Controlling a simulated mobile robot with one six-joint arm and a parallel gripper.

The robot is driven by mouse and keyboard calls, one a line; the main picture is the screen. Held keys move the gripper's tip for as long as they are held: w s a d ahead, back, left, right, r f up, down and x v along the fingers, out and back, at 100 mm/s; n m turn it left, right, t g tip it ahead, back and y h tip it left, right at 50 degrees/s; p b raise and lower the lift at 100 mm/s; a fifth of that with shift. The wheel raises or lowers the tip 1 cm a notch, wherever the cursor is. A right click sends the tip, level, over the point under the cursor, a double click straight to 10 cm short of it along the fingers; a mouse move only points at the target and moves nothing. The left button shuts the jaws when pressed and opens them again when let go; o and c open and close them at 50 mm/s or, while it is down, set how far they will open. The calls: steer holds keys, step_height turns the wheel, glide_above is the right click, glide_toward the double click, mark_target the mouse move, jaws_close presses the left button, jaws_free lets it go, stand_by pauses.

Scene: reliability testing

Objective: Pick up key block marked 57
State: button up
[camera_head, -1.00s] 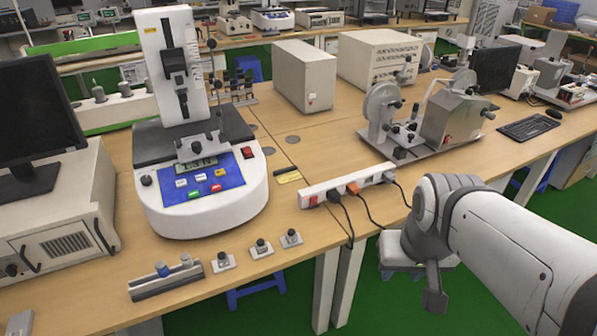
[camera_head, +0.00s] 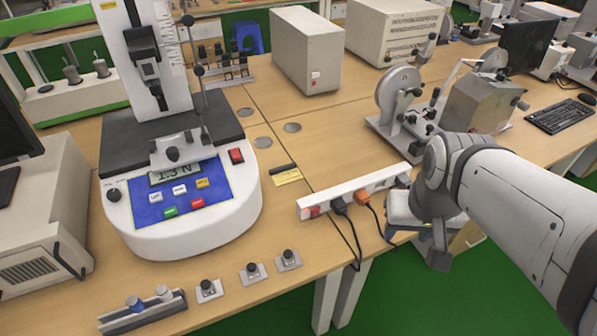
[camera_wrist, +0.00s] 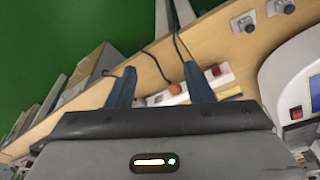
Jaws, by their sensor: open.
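Three small grey key blocks with black knobs stand in a row near the front table edge in the head view: left (camera_head: 208,291), middle (camera_head: 252,273) and right (camera_head: 288,260). Their numbers are too small to read, so I cannot tell which is 57. Two blocks also show at the top right of the wrist view, one (camera_wrist: 243,23) and another (camera_wrist: 282,7). My gripper (camera_wrist: 160,69) is open, its two blue-grey fingers apart with nothing held. In the head view, my gripper (camera_head: 439,258) hangs beyond the table's front edge, right of the blocks and apart from them.
A grey rack (camera_head: 143,314) with a blue and a white knob lies left of the blocks. A white testing machine (camera_head: 185,235) stands behind them. A power strip (camera_head: 355,190) with hanging cables lies between the blocks and my arm. Table (camera_head: 310,235) around the blocks is clear.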

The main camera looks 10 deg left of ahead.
steer(key=shift+o, duration=1)
steer(key=w+a+f+n+p, duration=0.1)
steer(key=w+a+f, duration=0.1)
steer(key=w+a, duration=0.2)
steer(key=shift+w+a+n+g+p, duration=0.2)
steer(key=shift+w+n+g+p, duration=0.05)
steer(key=shift+n+g+p, duration=0.15)
steer(key=n+g+p, duration=0.2)
steer(key=n+p, duration=0.2)
steer(key=n, duration=0.2)
glide_above(288, 253)
steer(key=f, duration=1.4)
steer(key=shift+s+f, duration=0.25)
steer(key=shift+s, duration=0.05)
steer(key=shift+w+f+p, duration=0.15)
steer(key=shift+f+p, duration=0.2)
steer(key=shift+f, duration=1.55)
steer(key=shift+w+f+p, duration=0.15)
steer(key=shift+f+p, duration=0.15)
steer(key=shift+f, duration=1.55)
steer(key=shift+c, duration=0.6)
steer(key=c, duration=1.1)
steer(key=shift+r, duration=0.15)
